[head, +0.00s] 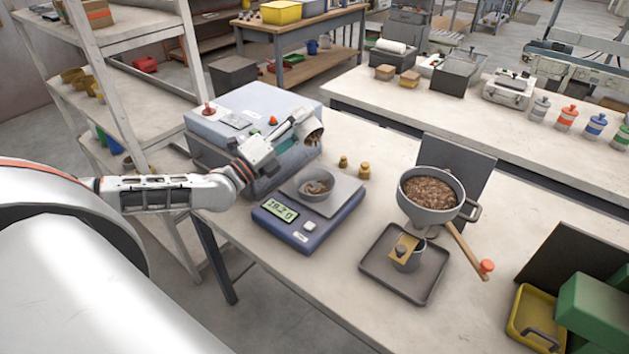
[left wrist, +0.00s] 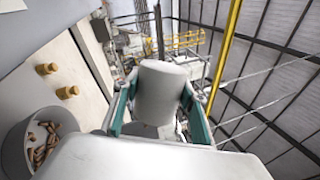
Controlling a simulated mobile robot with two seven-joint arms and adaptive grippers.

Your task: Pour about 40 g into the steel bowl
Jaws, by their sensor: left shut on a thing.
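The steel bowl (head: 307,196) stands on the pan of the blue scale (head: 298,236), with brown pellets in its bottom. The scale's display (head: 280,210) reads about 19.2 g, though the digits are small. My left gripper (head: 292,130) is shut on a grey cup (head: 314,128), above and behind the bowl. The cup is tilted, with its mouth towards the bowl side and brown pellets at its lip. In the left wrist view the cup (left wrist: 162,92) sits between the two fingers, and the bowl (left wrist: 18,143) with pellets is at lower left. My right gripper is not in view.
A hopper (head: 432,210) full of pellets stands over a dark tray (head: 376,268) at right, with a wooden handle sticking out. Two small brass weights (head: 364,172) stand behind the scale. A grey-blue machine (head: 225,130) is close to my left arm. Green and yellow bins are at lower right.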

